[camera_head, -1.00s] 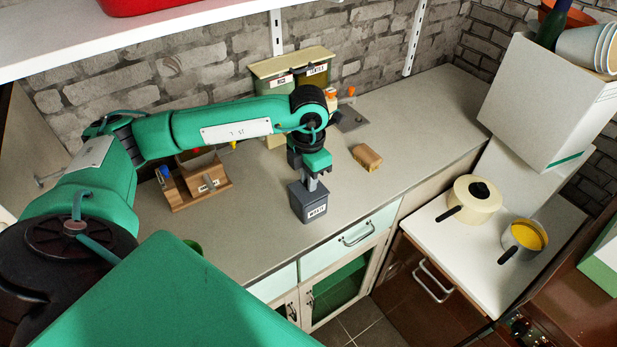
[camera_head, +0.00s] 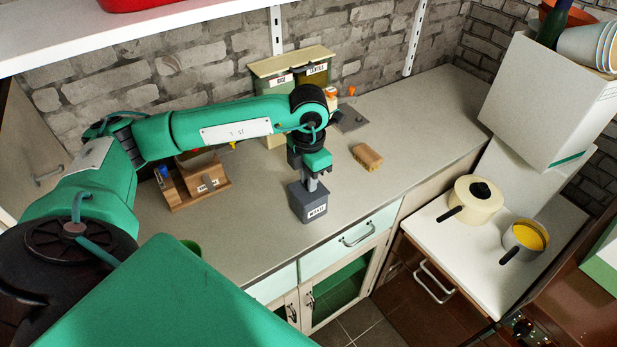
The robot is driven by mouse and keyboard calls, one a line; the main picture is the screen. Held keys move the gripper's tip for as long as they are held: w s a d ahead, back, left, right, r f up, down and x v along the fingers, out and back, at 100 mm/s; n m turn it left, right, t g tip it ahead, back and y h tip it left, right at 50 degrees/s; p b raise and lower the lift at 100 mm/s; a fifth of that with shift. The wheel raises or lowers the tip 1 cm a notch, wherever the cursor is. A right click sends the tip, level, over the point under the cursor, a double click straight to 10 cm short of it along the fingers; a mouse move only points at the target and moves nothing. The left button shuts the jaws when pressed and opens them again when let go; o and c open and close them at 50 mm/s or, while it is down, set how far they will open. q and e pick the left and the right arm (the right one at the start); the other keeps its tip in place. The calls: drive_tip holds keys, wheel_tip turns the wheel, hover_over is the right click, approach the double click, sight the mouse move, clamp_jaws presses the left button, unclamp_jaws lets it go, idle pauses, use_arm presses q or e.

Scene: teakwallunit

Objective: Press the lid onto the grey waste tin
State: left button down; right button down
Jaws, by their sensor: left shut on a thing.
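My left gripper (camera_head: 311,183) points down right above the tin, shut on the lid's upper part. The fingers and my wrist hide part of the lid's top. My right gripper is not in view.
A wooden holder (camera_head: 197,184) stands left on the counter (camera_head: 253,236). A wooden block (camera_head: 367,156) lies right of the tin. Labelled canisters (camera_head: 312,76) stand by the wall. A pot (camera_head: 474,203) and a yellow-filled pan (camera_head: 524,238) sit on the white surface at right.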

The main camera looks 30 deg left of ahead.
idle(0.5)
use_arm(q)
drive_tip(key=shift+b, duration=0.35)
idle(0.5)
drive_tip(key=c, duration=0.8)
unclamp_jaws()
drive_tip(key=shift+o, duration=0.2)
drive_tip(key=shift+r+p, duration=0.4)
drive_tip(key=shift+r, duration=0.3)
drive_tip(key=shift+r+p, duration=1.15)
drive_tip(key=shift+r, duration=1.6)
